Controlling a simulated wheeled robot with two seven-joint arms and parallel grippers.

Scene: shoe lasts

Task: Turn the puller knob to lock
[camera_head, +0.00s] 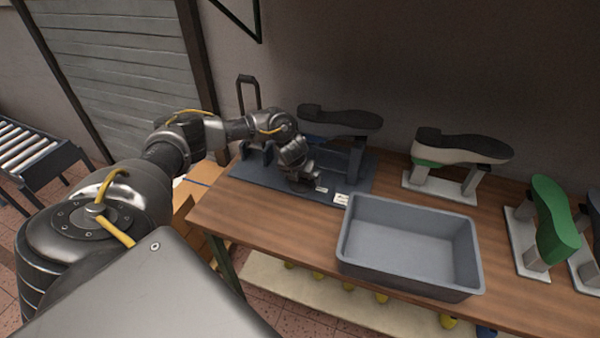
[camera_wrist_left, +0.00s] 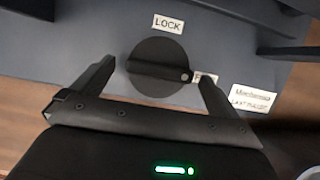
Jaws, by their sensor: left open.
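The puller knob (camera_wrist_left: 158,52) is a dark round disc with a raised bar across it. A pale dot sits at the right end of the bar, beside a partly hidden white label (camera_wrist_left: 206,78). A LOCK label (camera_wrist_left: 168,23) lies above the knob in the left wrist view. My left gripper (camera_wrist_left: 157,72) is open, with one finger on each side of the knob; I cannot tell whether they touch it. In the head view my left gripper (camera_head: 304,178) is low over the blue-grey puller base (camera_head: 250,172) and hides the knob. My right gripper is out of view.
A dark shoe last (camera_head: 340,118) stands on the puller behind the gripper. A grey bin (camera_head: 352,245) sits on the wooden table (camera_head: 245,220) to the right. More lasts on stands, one with a green sole (camera_head: 553,220), are further right. A roller conveyor (camera_head: 28,145) is at far left.

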